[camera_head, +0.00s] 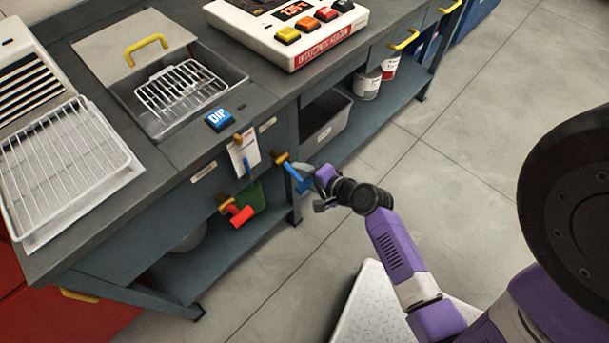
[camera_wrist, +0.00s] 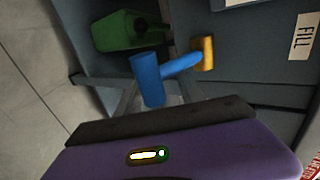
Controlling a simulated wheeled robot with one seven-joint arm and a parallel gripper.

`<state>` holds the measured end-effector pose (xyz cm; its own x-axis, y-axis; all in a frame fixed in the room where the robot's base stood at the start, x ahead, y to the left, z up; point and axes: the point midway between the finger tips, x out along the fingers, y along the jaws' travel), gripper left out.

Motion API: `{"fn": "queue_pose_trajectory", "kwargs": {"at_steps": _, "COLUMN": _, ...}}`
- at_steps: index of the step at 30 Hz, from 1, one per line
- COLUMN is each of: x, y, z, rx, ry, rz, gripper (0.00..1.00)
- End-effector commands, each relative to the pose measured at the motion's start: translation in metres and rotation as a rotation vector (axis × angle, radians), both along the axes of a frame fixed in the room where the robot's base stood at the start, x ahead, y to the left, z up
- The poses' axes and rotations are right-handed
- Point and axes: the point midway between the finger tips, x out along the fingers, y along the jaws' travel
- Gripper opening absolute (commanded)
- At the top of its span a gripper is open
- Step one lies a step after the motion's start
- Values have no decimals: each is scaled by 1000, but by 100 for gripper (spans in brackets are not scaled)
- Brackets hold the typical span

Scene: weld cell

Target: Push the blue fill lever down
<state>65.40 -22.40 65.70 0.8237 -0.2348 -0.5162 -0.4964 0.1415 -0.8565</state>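The blue fill lever (camera_head: 297,179) sticks out from a brass pivot (camera_head: 283,159) on the front of the grey bench. It slants down to the right in the head view. In the wrist view the blue lever (camera_wrist: 148,80) reaches from its brass pivot (camera_wrist: 207,52) beside a FILL label (camera_wrist: 303,37). My gripper (camera_head: 312,187) is close beside the lever's free end, with its two fingers apart. I cannot tell whether it touches the lever. In the wrist view the fingers are hidden behind my gripper's body.
A red lever (camera_head: 240,214) on its own brass pivot is to the left. A green container (camera_head: 248,197) stands on the shelf below and shows in the wrist view (camera_wrist: 130,32). The floor (camera_head: 440,170) at right is clear.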

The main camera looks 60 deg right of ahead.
Motion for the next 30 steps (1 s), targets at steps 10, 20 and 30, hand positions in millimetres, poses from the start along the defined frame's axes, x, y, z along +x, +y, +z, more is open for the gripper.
{"fn": "queue_pose_trajectory", "kwargs": {"at_steps": 10, "x": -9, "y": 2, "z": 3, "rx": 1, "ry": 4, "rz": -2, "gripper": 45}}
{"fn": "queue_pose_trajectory", "kwargs": {"at_steps": 20, "x": -51, "y": 15, "z": 30, "rx": 1, "ry": 4, "rz": -1, "gripper": 45}}
{"fn": "queue_pose_trajectory", "kwargs": {"at_steps": 30, "x": -65, "y": 18, "z": 40, "rx": 0, "ry": 2, "rz": -1, "gripper": 45}}
